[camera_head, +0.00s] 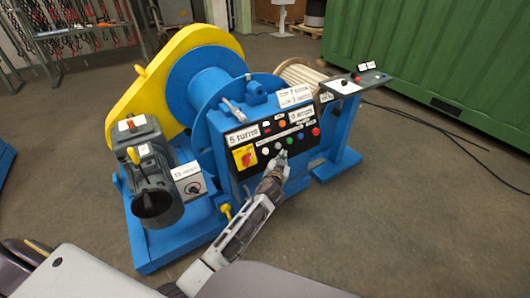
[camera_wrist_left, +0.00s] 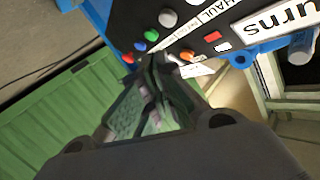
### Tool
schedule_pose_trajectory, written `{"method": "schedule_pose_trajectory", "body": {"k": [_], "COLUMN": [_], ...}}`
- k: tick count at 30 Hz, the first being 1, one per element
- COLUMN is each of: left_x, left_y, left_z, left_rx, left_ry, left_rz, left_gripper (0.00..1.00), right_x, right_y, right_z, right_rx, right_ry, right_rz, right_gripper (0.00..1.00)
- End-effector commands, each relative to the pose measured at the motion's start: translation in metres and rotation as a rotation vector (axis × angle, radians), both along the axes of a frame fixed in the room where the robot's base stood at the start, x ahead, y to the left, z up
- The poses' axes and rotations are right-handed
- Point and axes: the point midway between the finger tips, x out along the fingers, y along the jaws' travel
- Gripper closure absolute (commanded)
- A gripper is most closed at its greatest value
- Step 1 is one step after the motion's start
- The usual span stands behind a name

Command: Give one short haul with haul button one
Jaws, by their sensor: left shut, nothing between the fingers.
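A blue winch machine (camera_head: 221,192) stands in the middle of the head view, with a black control panel (camera_head: 255,141) on its front. The panel carries a row of round buttons: pale ones, then green, blue (camera_head: 300,136) and red (camera_head: 315,131). In the left wrist view the row shows as a grey button (camera_wrist_left: 167,18), a green button (camera_wrist_left: 152,36), a blue one and a red one, beside a strip reading "HAUL" (camera_wrist_left: 208,15). My left gripper (camera_head: 283,155) is shut and empty, its tips close to the panel's button row. I cannot tell whether they touch it.
A yellow guard (camera_head: 155,82) and a blue drum flange stand behind the panel. A grey motor (camera_head: 150,165) is at the left. A pedestal with a small control plate (camera_head: 358,82) stands right of the panel. A green container (camera_head: 440,65) and floor cables are farther right.

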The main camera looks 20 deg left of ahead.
Motion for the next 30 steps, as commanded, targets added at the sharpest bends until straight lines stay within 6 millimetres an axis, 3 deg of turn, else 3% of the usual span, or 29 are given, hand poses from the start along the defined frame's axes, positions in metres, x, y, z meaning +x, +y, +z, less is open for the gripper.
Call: {"method": "schedule_pose_trajectory", "body": {"k": [7, 20, 30], "left_x": [0.002, 0.004, 0.016], "left_y": [-0.001, 0.002, 0.018], "left_z": [0.012, 0.009, -0.001], "left_rx": [-0.002, -0.001, 0.001], "left_ry": [-0.02, -0.02, -0.019], "left_rz": [0.004, 0.004, 0.004], "left_gripper": [1.0, 1.0, 1.0], "right_x": [0.001, 0.002, 0.012], "right_y": [0.001, 0.002, 0.007], "right_z": [0.0, 0.001, 0.008], "right_rx": [0.001, 0.001, 0.003], "right_ry": [-0.001, 0.0, 0.007], "right_rz": [-0.001, 0.0, 0.002], "right_gripper": [0.6, 0.6, 0.6]}}
